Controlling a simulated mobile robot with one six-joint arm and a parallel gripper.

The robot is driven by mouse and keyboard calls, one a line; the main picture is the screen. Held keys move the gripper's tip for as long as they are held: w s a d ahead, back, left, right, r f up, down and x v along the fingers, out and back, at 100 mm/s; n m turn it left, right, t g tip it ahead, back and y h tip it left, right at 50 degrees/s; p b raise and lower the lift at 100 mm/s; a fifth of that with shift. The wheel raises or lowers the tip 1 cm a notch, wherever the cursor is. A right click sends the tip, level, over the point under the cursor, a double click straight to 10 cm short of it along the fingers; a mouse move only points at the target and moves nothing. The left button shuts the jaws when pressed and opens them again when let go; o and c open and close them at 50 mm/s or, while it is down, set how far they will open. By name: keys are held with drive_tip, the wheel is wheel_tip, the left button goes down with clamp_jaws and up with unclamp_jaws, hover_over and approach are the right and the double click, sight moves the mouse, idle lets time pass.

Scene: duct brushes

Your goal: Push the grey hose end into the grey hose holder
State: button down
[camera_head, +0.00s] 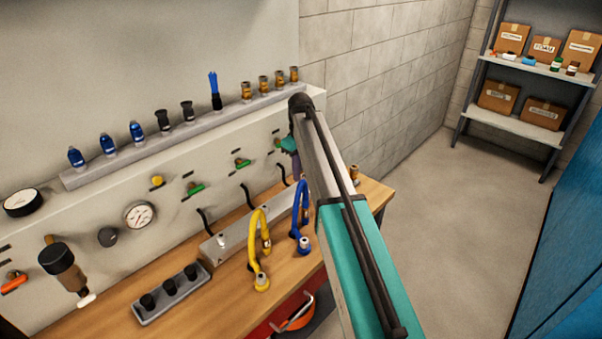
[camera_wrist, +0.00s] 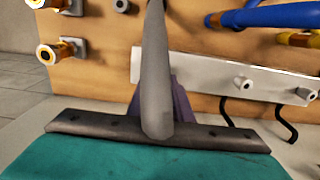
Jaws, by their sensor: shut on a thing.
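A smooth grey hose (camera_wrist: 155,70) runs down the middle of the wrist view, its rounded near end in front of my gripper's dark crossbar. My gripper (camera_wrist: 176,104) is shut on the grey hose; its purplish fingers show partly behind it. In the head view my gripper (camera_head: 296,166) points down near the panel, beyond my arm, which hides much of it. The grip point and the grey hose are not clear there. I cannot tell which fitting is the grey hose holder. A pale rail (camera_wrist: 205,75) with small sockets lies beyond the hose.
Yellow (camera_head: 258,240) and blue (camera_head: 303,205) hoses stand on the wooden bench (camera_head: 215,290), left of my arm. A dark tray (camera_head: 170,292) holds black pieces. Brass-coloured fittings (camera_wrist: 72,48) sit at the left in the wrist view. The floor right of the bench is clear.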

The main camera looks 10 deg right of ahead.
drive_tip(key=shift+r+p, duration=1.35)
drive_tip(key=shift+r, duration=1)
